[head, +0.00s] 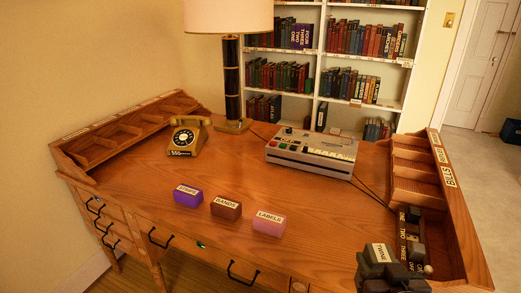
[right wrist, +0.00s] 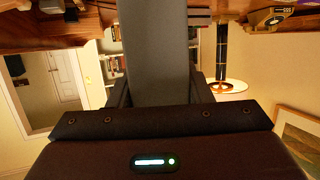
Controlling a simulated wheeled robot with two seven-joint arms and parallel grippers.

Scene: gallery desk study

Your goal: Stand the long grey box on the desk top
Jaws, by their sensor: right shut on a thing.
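The grey box, labelled TWINE (head: 379,252), is at the lower right of the head view, in front of the desk's right end. My right gripper (head: 388,272) is shut on it and hides its lower part. In the right wrist view the long grey box (right wrist: 160,65) runs between the two dark fingers. I cannot tell its height over the desk. The wooden desk top (head: 200,230) is broad and partly bare. My left gripper is not in view.
Purple (head: 188,196), brown BANDS (head: 226,209) and pink LABELS (head: 269,224) boxes stand near the front. A telephone (head: 187,136), lamp (head: 232,80) and grey machine (head: 312,152) stand behind. A sorter (head: 415,165) and switch panel (head: 410,240) edge the right. The middle is clear.

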